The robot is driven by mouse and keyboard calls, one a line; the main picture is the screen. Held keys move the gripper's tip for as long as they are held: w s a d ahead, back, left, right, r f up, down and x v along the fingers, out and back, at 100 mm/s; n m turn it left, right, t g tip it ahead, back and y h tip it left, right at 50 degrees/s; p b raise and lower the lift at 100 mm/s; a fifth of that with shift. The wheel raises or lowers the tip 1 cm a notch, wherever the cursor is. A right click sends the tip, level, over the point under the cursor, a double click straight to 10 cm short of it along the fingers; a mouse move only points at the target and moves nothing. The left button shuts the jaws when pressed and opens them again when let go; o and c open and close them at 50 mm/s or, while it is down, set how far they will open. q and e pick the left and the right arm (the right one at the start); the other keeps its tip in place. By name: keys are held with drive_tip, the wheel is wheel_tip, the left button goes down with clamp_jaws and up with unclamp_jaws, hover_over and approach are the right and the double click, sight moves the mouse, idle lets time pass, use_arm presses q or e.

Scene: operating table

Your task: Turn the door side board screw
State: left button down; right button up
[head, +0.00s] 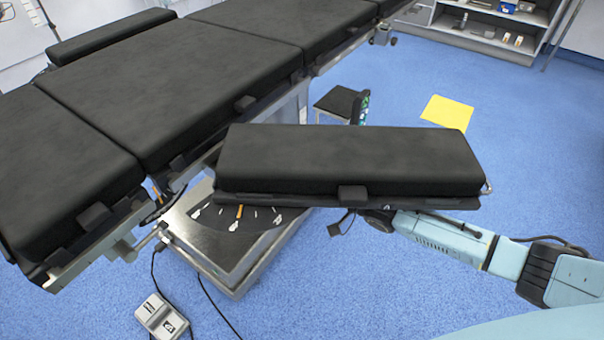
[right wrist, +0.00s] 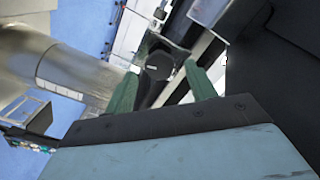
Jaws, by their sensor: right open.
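The side board (head: 350,160) is a black padded panel standing out from the operating table (head: 170,100) in the head view. In the right wrist view, a round black screw knob (right wrist: 159,66) sits on a dark bracket below the dark board. My right gripper (right wrist: 162,78) has two green fingers, one on each side of the knob. The fingers are open, and I cannot tell whether either touches it. In the head view my right arm reaches in from the right, and its fingers are mostly hidden at the board's underside. My left gripper is not in view.
The table's metal base (head: 235,285) stands below the board. A foot pedal (head: 162,316) with cables lies on the blue floor. A yellow sheet (head: 447,113) and a shelf unit (head: 490,35) are at the back right. The floor right of the board is mostly clear.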

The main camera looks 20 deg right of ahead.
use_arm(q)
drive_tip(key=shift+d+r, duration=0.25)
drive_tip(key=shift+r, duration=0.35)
use_arm(e)
drive_tip(key=shift+x, duration=0.8)
drive_tip(key=shift+c, duration=0.4)
drive_tip(key=c, duration=0.9)
